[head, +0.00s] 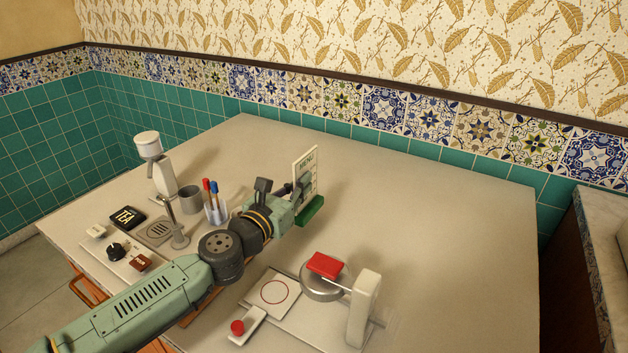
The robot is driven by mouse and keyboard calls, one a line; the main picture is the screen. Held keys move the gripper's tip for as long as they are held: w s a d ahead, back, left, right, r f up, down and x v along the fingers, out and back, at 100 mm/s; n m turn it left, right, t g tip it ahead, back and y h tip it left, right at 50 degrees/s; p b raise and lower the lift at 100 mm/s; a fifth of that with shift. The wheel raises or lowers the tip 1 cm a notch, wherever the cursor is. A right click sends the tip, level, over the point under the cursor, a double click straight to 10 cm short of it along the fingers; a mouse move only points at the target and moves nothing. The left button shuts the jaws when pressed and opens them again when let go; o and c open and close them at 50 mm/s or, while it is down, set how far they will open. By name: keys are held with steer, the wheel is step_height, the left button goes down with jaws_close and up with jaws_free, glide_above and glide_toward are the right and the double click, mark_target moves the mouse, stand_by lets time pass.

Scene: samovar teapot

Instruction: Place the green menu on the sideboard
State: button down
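The menu is a white upright card (306,165) with dark print, on a green base (310,211). It is near the middle of the pale worktop (430,200); I cannot tell whether its base touches the top. My gripper (298,192) is at the card's left side, at the end of my green arm. Its fingertips are small and partly hidden by the arm and the card, so their grip is unclear. A dark wood cabinet with a pale marble top (595,215), which may be the sideboard, is at the right edge, partly out of view.
A pen cup (215,211), a grey mug (190,199) and a white dispenser (157,165) stand left of my gripper. A device with a red block (325,265) and a white post (362,308) is at the front. The worktop's back and right are clear.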

mark_target(315, 198)
steer(key=x, duration=0.2)
steer(key=p+x, duration=0.1)
steer(key=x, duration=0.2)
steer(key=shift+w+d+f, duration=0.15)
steer(key=shift+d+f, duration=0.05)
steer(key=shift+d, duration=0.15)
steer(key=shift+f+p, duration=0.9)
steer(key=shift+f, duration=0.9)
steer(key=shift+f, duration=0.2)
steer(key=c, duration=1.8)
jaws_free()
steer(key=shift+r, duration=0.1)
